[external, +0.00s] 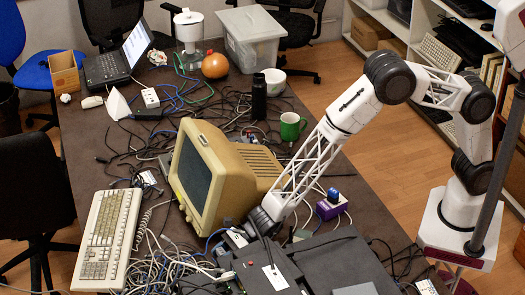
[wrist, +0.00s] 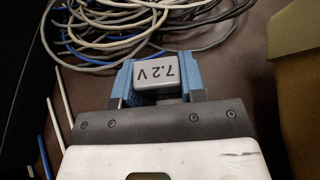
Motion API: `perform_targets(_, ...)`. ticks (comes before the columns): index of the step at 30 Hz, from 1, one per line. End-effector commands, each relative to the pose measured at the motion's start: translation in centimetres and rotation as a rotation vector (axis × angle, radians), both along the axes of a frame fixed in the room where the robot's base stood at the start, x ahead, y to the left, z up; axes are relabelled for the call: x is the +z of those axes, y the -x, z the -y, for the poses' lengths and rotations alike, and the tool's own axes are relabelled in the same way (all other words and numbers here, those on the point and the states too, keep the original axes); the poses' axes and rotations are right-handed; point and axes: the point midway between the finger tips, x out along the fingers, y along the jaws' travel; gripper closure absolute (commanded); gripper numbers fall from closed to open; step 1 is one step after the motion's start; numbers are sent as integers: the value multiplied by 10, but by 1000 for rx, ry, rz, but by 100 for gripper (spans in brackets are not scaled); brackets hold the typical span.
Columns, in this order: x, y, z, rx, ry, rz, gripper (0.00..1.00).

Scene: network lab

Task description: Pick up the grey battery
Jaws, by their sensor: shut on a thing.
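The grey battery (wrist: 160,82), marked 7.2 V, sits between the two blue fingers of my gripper (wrist: 159,74) in the wrist view. The fingers are shut on its sides. In the external view my gripper (external: 236,234) is low in front of the beige monitor (external: 214,180), close to the tangle of cables. The battery cannot be made out clearly there. I cannot tell whether the battery still touches the table.
White, grey and blue cables (wrist: 150,25) lie just beyond the fingers. A beige keyboard (external: 103,235) is to the left. Black equipment (external: 330,262) stands at the front right. A green mug (external: 291,127) and a purple box (external: 331,207) are behind.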

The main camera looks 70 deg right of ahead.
Motion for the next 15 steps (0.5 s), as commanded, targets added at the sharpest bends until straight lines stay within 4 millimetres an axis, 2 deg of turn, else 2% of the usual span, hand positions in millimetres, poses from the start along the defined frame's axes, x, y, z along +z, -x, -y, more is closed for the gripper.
perform_targets(5, 17, 0, 0, 0, -2, 3, 87)
perform_targets(15, 67, 0, 0, 1, -1, 3, 87)
